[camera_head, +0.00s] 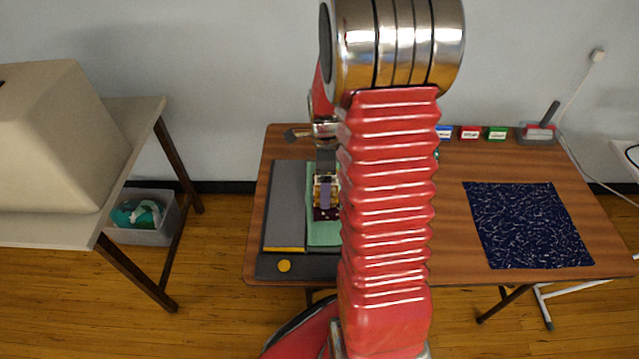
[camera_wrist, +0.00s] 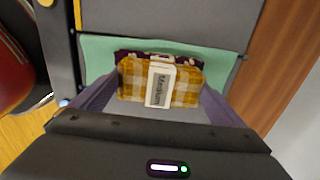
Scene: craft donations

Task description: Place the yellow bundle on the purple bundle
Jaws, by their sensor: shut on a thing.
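The yellow bundle (camera_wrist: 188,91) is a plaid cloth packet with a white "Medium" label, in the wrist view. My gripper (camera_wrist: 158,98) is shut on it, one finger at each side. The purple bundle (camera_wrist: 126,57) shows as a dark, patterned edge behind and under the yellow one; most of it is hidden. In the head view the yellow bundle (camera_head: 318,192) is partly covered by a finger of my gripper (camera_head: 325,190), and the purple bundle (camera_head: 323,214) shows just below it. I cannot tell whether the two bundles touch.
A green mat (camera_head: 316,236) lies under the purple bundle on a grey board (camera_head: 285,205). A dark blue patterned cloth (camera_head: 528,225) lies on the right of the wooden table (camera_head: 455,240). Small coloured boxes (camera_head: 470,132) stand along the back edge. My arm hides the table's middle.

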